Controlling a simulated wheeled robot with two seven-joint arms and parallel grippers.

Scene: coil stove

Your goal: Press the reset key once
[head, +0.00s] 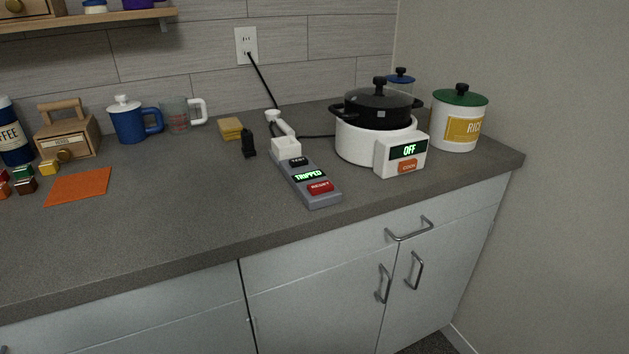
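The red reset key (320,187) sits at the near end of a grey power strip (317,200) on the counter. Next to it a small green-lit display (309,175) reads TRIPPED. Neither of my grippers is in the head view.
A black cord runs from the wall outlet (246,45) down to the strip area. A black object (249,143) and a yellow sponge (231,128) lie left of the strip. A rice canister (459,122) stands right of the cooker. The counter (190,215) is clear at the front left.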

